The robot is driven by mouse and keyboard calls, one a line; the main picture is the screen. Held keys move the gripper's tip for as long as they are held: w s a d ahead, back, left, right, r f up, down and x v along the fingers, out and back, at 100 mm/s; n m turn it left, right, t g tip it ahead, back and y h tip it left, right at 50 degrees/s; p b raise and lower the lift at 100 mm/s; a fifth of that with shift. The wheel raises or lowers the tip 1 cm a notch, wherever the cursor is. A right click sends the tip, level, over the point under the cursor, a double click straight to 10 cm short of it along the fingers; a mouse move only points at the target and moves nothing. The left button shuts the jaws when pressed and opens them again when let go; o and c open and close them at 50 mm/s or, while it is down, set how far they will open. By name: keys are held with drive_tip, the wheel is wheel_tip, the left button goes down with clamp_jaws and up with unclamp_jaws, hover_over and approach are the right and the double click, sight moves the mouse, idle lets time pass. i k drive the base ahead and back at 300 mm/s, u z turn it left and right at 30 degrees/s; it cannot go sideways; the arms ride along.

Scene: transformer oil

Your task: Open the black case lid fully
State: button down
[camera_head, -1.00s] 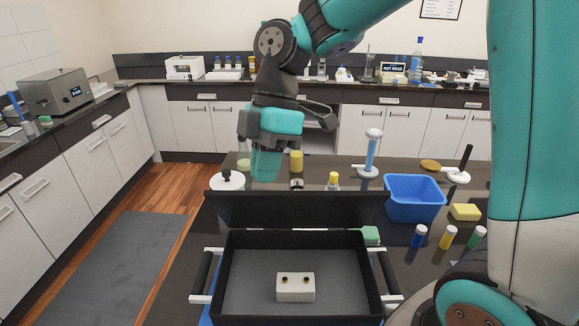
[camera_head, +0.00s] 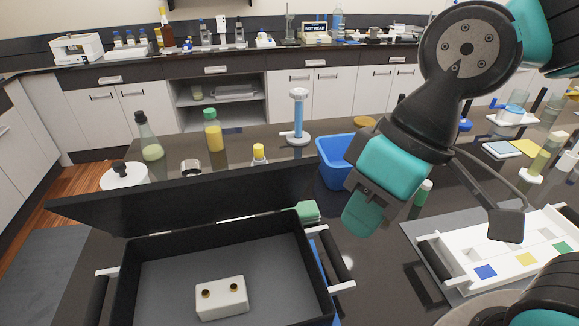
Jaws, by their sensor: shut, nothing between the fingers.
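The black case (camera_head: 225,240) stands open at the lower left of the head view. Its lid (camera_head: 185,197) is raised along the far side and leans back, past upright. Inside on the grey floor (camera_head: 180,285) lies a white block (camera_head: 221,298) with two dark-centred brass holes. My gripper (camera_head: 362,215) hangs to the right of the case, above the dark table and apart from the lid. Its fingers are together with nothing held. The case's front edge is cut off by the frame.
Behind the lid stand bottles (camera_head: 148,138), (camera_head: 214,132) and a white lidded pot (camera_head: 123,176). A blue bin (camera_head: 337,160) is behind my gripper. A white tray with coloured squares (camera_head: 505,250) lies at the right. Some dark table between case and tray is bare.

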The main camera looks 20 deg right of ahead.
sight(158, 208)
drive_tip(key=z, duration=1.5)
drive_tip(key=k, duration=1.35)
drive_tip(key=u, duration=1.4)
